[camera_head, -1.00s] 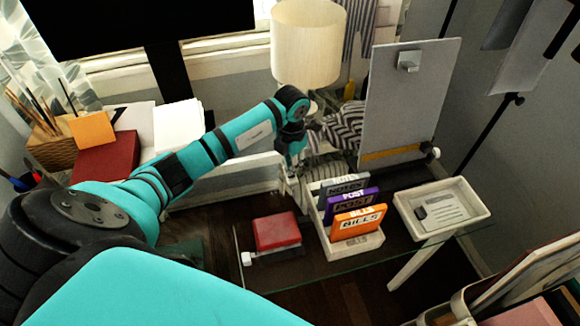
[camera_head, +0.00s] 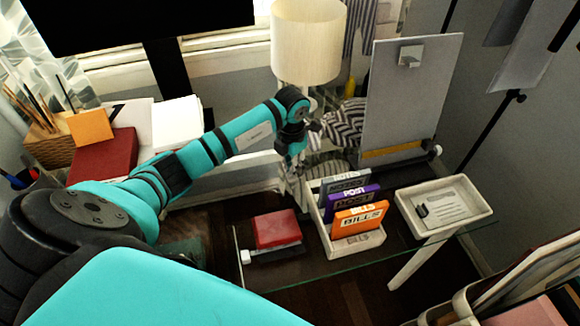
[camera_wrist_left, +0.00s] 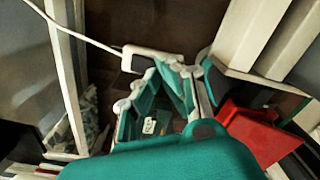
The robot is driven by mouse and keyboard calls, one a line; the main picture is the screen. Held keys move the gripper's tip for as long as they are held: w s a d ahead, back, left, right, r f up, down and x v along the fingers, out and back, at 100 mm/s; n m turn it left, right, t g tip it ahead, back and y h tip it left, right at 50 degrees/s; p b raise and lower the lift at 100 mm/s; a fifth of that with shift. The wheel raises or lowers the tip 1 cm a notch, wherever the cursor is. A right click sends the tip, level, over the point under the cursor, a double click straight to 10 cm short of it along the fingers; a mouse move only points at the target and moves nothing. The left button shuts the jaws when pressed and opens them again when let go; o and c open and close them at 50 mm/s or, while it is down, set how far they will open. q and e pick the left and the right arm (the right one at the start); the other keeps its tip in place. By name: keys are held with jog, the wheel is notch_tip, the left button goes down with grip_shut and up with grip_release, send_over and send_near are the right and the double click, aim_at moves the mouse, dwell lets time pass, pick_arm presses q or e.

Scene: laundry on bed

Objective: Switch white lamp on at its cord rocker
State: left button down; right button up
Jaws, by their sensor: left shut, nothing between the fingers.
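The white lamp (camera_head: 308,42) stands at the back of the desk area, its cream shade upright. Its base is hidden behind my left arm and striped cloth. In the left wrist view a thin white cord (camera_wrist_left: 78,30) runs from the top left to a small white rocker switch (camera_wrist_left: 150,54). My left gripper (camera_head: 291,178) is shut and empty, pointing down behind the letter sorter. In the wrist view its fingertips (camera_wrist_left: 178,68) are close beside the switch; I cannot tell whether they touch it. My right gripper is out of view.
A white letter sorter (camera_head: 358,246) with NOTES, POST and BILLS folders stands right in front of the gripper. A red box (camera_head: 277,229) lies to its left on the glass top. A white tray (camera_head: 425,229) and a grey upright board (camera_head: 407,95) stand at right.

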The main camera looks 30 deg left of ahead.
pick_arm(q)
jog(key=shift+f+b, duration=0.3)
jog(key=shift+f, duration=0.15)
jog(key=shift+r, duration=0.1)
jog(key=shift+r+p, duration=0.75)
jog(key=shift+r, duration=0.15)
jog(key=shift+r+p, duration=1.7)
jog(key=shift+r, duration=0.85)
